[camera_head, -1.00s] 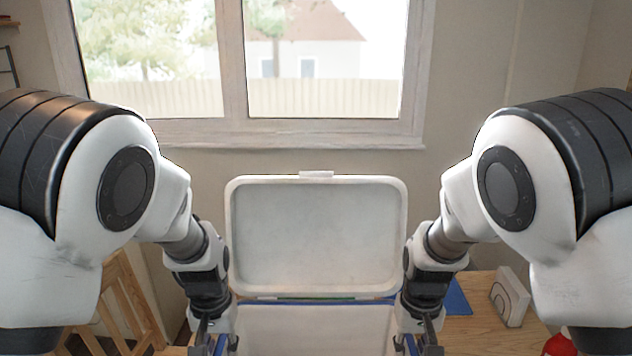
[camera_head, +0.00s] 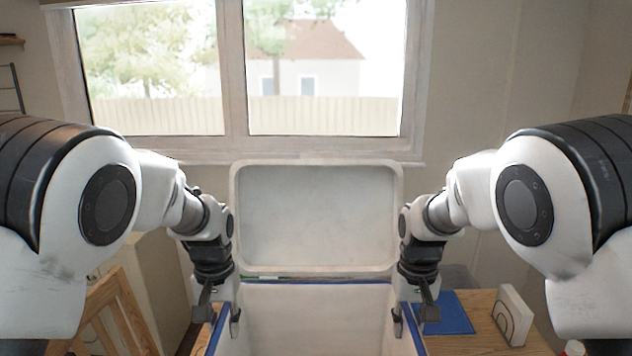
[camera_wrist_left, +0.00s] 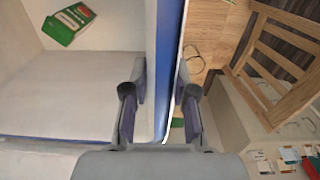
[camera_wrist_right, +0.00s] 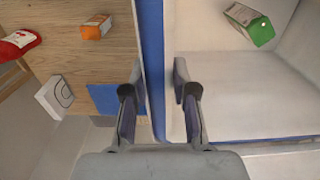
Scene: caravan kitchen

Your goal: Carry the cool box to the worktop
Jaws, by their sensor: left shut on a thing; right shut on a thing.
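The cool box (camera_head: 316,310) is white with a blue rim, and its lid (camera_head: 316,215) stands open at the back. My left gripper (camera_head: 220,318) is shut on the box's left wall, and my right gripper (camera_head: 411,315) is shut on its right wall. In the left wrist view the left wall's blue edge (camera_wrist_left: 170,60) runs between the fingers. The right wrist view shows the right wall (camera_wrist_right: 150,55) between the fingers. A green carton (camera_wrist_left: 66,24) lies inside; a green-and-white carton (camera_wrist_right: 248,24) shows inside in the right wrist view. The box's underside is hidden.
A wooden surface (camera_head: 490,340) at the right bears a blue sheet (camera_head: 447,315) and a white block (camera_head: 512,315). The right wrist view also shows an orange box (camera_wrist_right: 97,27) and a red item (camera_wrist_right: 18,44). A wooden chair (camera_head: 108,310) stands at the left. A window is behind.

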